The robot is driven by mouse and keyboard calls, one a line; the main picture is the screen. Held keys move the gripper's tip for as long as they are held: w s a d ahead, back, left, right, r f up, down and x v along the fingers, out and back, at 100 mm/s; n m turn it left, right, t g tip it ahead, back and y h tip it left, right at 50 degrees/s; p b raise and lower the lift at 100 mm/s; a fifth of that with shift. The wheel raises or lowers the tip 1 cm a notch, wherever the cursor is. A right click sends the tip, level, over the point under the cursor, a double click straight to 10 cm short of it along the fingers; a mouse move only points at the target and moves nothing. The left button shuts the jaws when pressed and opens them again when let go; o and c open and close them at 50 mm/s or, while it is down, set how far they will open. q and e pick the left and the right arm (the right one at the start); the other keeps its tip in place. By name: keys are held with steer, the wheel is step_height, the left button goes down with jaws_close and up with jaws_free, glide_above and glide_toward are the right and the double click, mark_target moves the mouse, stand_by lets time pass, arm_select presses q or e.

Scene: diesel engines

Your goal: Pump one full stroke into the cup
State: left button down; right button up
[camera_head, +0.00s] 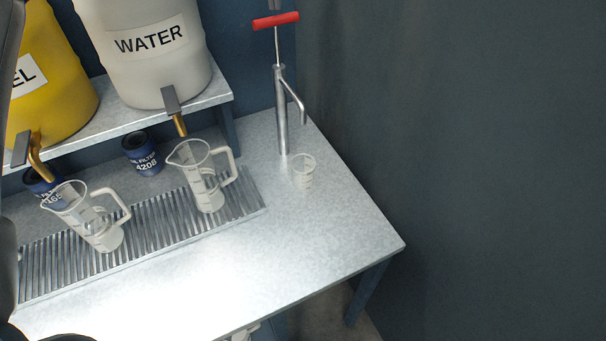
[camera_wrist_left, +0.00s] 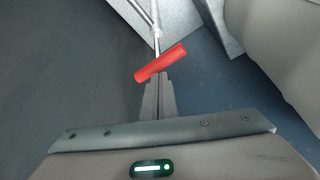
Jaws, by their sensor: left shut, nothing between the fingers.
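The hand pump (camera_head: 282,115) is a metal tube standing at the back right of the table, with a bent spout on its right side. Its red T-handle (camera_head: 276,20) is up, with a length of thin rod showing below it. A small clear cup (camera_head: 304,170) stands on the table by the pump's foot, below the spout. My left gripper (camera_head: 274,5) is shut and empty above the red handle. In the left wrist view its closed fingertips (camera_wrist_left: 158,78) are right at the red handle (camera_wrist_left: 160,63); I cannot tell if they touch. My right gripper is not in view.
Two clear jugs (camera_head: 203,180) (camera_head: 90,222) stand on the slatted drain grate (camera_head: 150,226). A white WATER barrel (camera_head: 150,75) and a yellow barrel (camera_head: 60,85) with taps sit on a shelf. Blue filter cans (camera_head: 142,155) stand below. The table's front right is clear.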

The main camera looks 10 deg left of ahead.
mark_target(276, 32)
arm_select(q)
steer(key=shift+f, duration=0.25)
stand_by(0.3)
steer(key=shift+f+b, duration=1.1)
steer(key=shift+f, duration=0.7)
steer(key=shift+f+b, duration=1.05)
steer(key=shift+f, duration=0.9)
steer(key=shift+r+p, duration=2.7)
steer(key=shift+r, duration=1.3)
steer(key=shift+r+p, duration=1.8)
steer(key=shift+r, duration=0.7)
